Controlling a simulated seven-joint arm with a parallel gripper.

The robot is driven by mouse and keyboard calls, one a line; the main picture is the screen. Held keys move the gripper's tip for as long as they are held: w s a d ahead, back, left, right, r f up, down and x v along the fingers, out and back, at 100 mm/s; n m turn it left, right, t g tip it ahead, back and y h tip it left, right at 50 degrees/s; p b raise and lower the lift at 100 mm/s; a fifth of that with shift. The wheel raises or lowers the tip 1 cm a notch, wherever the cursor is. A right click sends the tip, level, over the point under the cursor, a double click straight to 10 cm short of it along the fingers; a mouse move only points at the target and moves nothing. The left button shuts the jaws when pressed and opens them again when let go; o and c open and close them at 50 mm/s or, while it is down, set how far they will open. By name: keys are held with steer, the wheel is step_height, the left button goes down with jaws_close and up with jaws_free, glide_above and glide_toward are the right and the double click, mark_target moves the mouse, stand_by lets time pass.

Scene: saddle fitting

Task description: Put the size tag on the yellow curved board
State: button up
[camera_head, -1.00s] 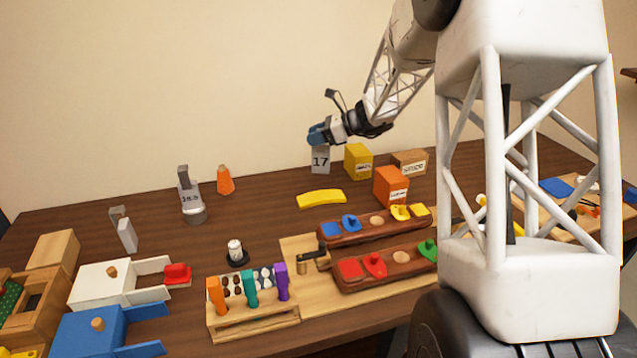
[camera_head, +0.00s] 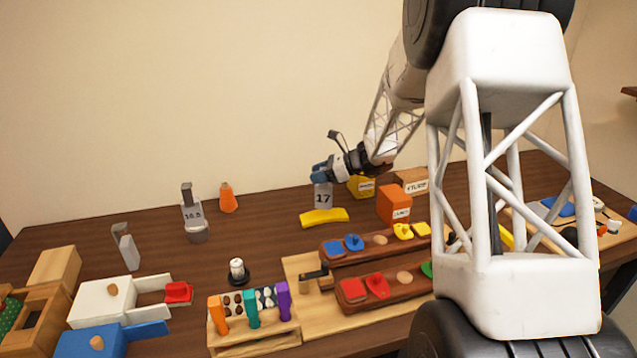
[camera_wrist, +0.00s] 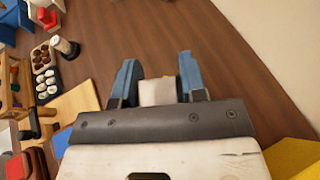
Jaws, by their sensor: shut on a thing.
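The size tag (camera_head: 323,198) is a grey upright plate marked 17. My gripper (camera_head: 320,175) is shut on its top, with the tag hanging below the blue fingers. In the wrist view a pale block, the tag's top (camera_wrist: 157,92), sits between the two fingers (camera_wrist: 158,72). The yellow curved board (camera_head: 325,218) lies on the table just in front of and below the tag in the head view. The tag's lower edge meets the board's far edge in the picture; I cannot tell whether they touch.
A yellow box (camera_head: 364,187), an orange box (camera_head: 393,206) and a cardboard box (camera_head: 411,180) stand to the right. A grey tag marked 18.5 (camera_head: 192,212) and an orange piece (camera_head: 228,198) stand left. Wooden trays (camera_head: 372,245) with coloured pieces lie in front.

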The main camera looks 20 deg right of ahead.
steer(key=shift+f, duration=1.6)
steer(key=o, duration=1.2)
steer(key=shift+r, duration=0.2)
steer(key=v, duration=1.2)
